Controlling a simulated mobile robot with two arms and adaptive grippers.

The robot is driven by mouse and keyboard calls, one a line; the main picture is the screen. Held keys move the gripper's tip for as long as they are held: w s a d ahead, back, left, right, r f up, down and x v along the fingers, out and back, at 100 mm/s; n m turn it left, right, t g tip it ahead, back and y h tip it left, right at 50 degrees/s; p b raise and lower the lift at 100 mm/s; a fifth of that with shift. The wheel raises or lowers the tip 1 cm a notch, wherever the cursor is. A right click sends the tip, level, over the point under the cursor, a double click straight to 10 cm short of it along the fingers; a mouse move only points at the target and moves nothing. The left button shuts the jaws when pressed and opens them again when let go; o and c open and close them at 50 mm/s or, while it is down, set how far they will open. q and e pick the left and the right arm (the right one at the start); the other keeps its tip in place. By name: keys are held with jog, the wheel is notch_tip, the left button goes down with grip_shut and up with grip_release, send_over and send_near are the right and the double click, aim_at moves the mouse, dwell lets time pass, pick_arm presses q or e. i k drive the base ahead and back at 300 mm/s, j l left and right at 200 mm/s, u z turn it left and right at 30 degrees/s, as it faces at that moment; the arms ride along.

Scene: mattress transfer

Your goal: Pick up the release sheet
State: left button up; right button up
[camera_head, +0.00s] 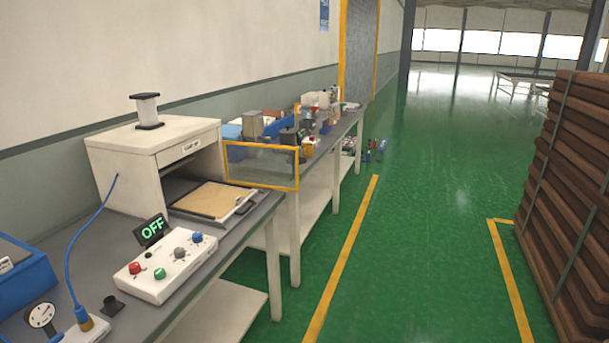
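A flat tan sheet (212,200), which looks like the release sheet, lies on the dark pull-out tray (238,213) of a white press machine (150,165). The tray sticks out of the machine's open front over the bench. The back of the sheet reaches toward the machine's opening. I cannot tell whether it is one layer or several. Neither of my grippers shows in this view.
The grey bench (120,320) carries a control box (168,268), an "OFF" display (152,231), a pressure gauge (41,316) and a blue bin (22,285). A yellow-framed clear panel (262,166) stands beyond the tray. Brown stacked slabs (575,180) stand right. The green floor between is clear.

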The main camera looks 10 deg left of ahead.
aim_at(216, 200)
jog(key=i, duration=1.45)
jog(key=i+u, duration=0.35)
jog(key=i+l+u, duration=0.15)
jog(key=i+u, duration=0.2)
jog(key=i, duration=0.15)
